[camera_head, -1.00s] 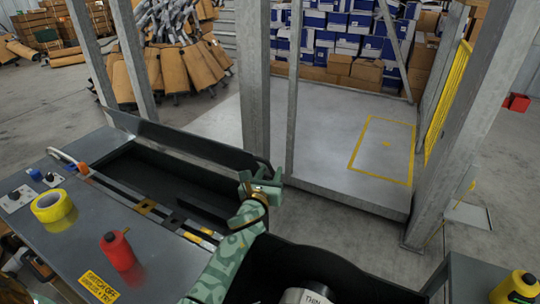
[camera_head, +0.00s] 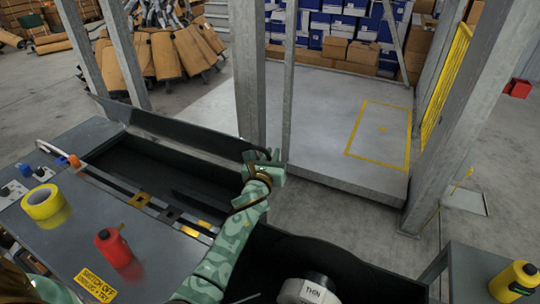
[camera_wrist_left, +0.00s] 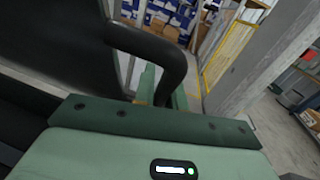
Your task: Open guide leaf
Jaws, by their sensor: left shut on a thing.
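The guide leaf (camera_head: 180,131) is a long dark panel along the far side of the machine bench. It stands out from the bench with a dark trough between them. My left gripper (camera_head: 262,166) is at the leaf's right end, shut on its handle. In the left wrist view the curved black handle (camera_wrist_left: 172,62) passes between the green fingers (camera_wrist_left: 162,88), and the dark leaf fills the upper left. The fingertips are partly hidden behind the handle and gripper body. My right gripper is not in view.
The bench top (camera_head: 75,225) carries a yellow tape roll (camera_head: 42,202) and a red bottle (camera_head: 113,247). A metal post (camera_head: 250,75) stands just behind the leaf's right end. A yellow bottle (camera_head: 515,282) is at lower right. Open floor (camera_head: 320,215) lies right of the gripper.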

